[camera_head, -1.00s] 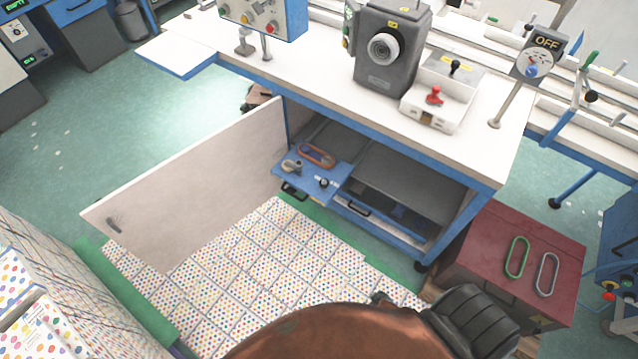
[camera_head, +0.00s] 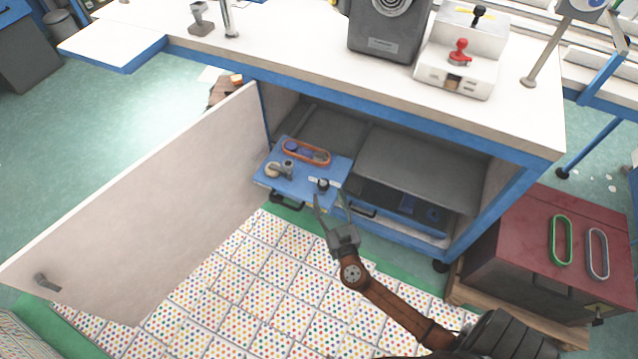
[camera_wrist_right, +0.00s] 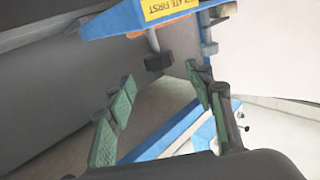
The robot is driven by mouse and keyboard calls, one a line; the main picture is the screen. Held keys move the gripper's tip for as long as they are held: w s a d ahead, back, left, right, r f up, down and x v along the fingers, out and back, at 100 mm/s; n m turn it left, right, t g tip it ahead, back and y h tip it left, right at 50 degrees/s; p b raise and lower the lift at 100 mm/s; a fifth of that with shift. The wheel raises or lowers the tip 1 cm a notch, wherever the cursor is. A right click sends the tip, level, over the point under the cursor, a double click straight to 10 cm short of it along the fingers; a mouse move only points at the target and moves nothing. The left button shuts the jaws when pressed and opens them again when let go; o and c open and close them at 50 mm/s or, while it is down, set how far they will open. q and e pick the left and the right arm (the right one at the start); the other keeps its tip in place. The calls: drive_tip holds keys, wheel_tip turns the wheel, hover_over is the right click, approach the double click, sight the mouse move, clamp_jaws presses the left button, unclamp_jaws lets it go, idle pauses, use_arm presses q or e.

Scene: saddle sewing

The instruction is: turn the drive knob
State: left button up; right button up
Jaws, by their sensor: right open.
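A small dark knob (camera_head: 322,184) with a pale strip beside it is at the front right of a pulled-out blue shelf (camera_head: 300,188) in the cabinet; I take it for the drive knob. My right gripper (camera_head: 331,203) is open just in front of it, fingers pointing at the shelf, with nothing between them. In the right wrist view, the open green-padded fingers (camera_wrist_right: 163,88) lie either side of and short of a dark block on a stem (camera_wrist_right: 158,61) at the blue shelf (camera_wrist_right: 112,20). I cannot tell whether any finger touches it. My left gripper is out of view.
The shelf also holds an orange-rimmed oval tray (camera_head: 306,151) and a small grey part (camera_head: 287,170). The cabinet door (camera_head: 150,200) stands open at left; the worktop (camera_head: 300,60) overhangs above. A red chest (camera_head: 550,230) is at right. The dotted floor in front is clear.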

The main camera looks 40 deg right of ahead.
sight(325, 189)
drive_tip(key=x, duration=0.6)
drive_tip(key=shift+w+d+b, duration=0.2)
drive_tip(key=shift+w+b, duration=0.1)
drive_tip(key=shift+w, duration=0.1)
drive_tip(key=shift+c, duration=0.5)
drive_tip(key=shift+f, duration=0.1)
drive_tip(key=c, duration=1.1)
